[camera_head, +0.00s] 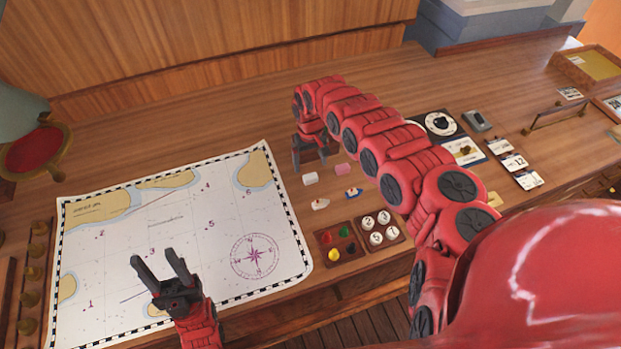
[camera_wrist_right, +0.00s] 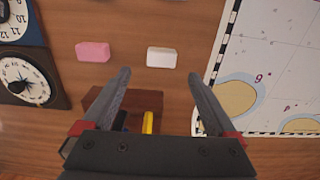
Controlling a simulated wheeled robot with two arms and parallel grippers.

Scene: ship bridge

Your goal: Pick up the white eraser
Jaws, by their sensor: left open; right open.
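The white eraser (camera_head: 311,178) is a small white block lying on the wooden desk, just right of the chart. It also shows in the right wrist view (camera_wrist_right: 161,57), beyond my fingertips and between their lines. A pink eraser (camera_head: 340,169) lies beside it, also in the right wrist view (camera_wrist_right: 93,52). My right gripper (camera_head: 311,164) is open and empty, behind the white eraser in the head view and apart from it. It shows in the right wrist view (camera_wrist_right: 158,78). My left gripper (camera_head: 160,261) is open and empty over the chart's lower part.
A nautical chart (camera_head: 190,235) covers the desk's left. Two small ship pieces (camera_head: 320,204) (camera_head: 352,193) stand in front of the erasers. Trays of coloured pieces (camera_head: 338,243) and white tokens (camera_head: 379,230) sit near the front edge. In the right wrist view, a brown holder (camera_wrist_right: 110,101) sits near my fingers.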

